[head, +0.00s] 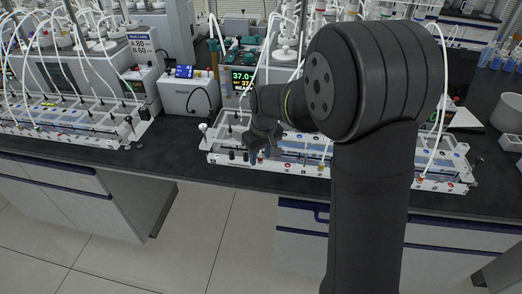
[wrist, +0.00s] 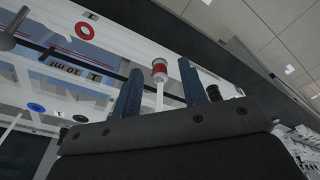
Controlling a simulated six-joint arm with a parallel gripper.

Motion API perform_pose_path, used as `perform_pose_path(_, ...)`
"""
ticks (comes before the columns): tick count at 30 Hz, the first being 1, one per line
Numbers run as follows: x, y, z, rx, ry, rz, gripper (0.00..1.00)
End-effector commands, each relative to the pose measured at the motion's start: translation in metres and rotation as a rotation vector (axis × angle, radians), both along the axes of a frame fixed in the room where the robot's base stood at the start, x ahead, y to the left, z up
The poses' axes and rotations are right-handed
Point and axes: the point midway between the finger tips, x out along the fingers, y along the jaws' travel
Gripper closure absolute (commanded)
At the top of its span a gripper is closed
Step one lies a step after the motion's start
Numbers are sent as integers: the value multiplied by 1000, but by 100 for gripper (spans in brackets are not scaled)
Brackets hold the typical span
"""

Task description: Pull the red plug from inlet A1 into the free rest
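The red plug (wrist: 159,70) is a small red-and-white cylinder on a white stem in the wrist view. My gripper (wrist: 157,90) has one dark blue finger on each side of it, with a visible gap on both sides, so it is open around or just behind the plug. In the head view my gripper (head: 261,153) is low over the front left of the white rack (head: 225,159). A red ring (wrist: 84,30) marks a hole on the rack in the wrist view. I cannot read which inlet is A1, and the plug's seat is hidden.
Coloured rings line the rack's front rail, among them a blue ring (wrist: 37,107). White tubes rise behind. A second rack (head: 65,125) stands left, with bare dark bench (head: 170,140) between. A controller (head: 243,80) stands behind; a grey bowl (head: 507,113) is far right.

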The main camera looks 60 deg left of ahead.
Motion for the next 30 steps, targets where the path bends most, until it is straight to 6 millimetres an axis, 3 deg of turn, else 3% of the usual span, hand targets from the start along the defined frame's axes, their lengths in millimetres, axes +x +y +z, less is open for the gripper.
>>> perform_pose_path(5, 0, -1, 15, 3, -1, 0, 61)
perform_pose_path(8, 0, -4, 35, 4, -2, 0, 61)
perform_pose_path(21, 0, -16, 138, 4, -2, 0, 61)
perform_pose_path(30, 0, -21, 171, 0, 0, 0, 61)
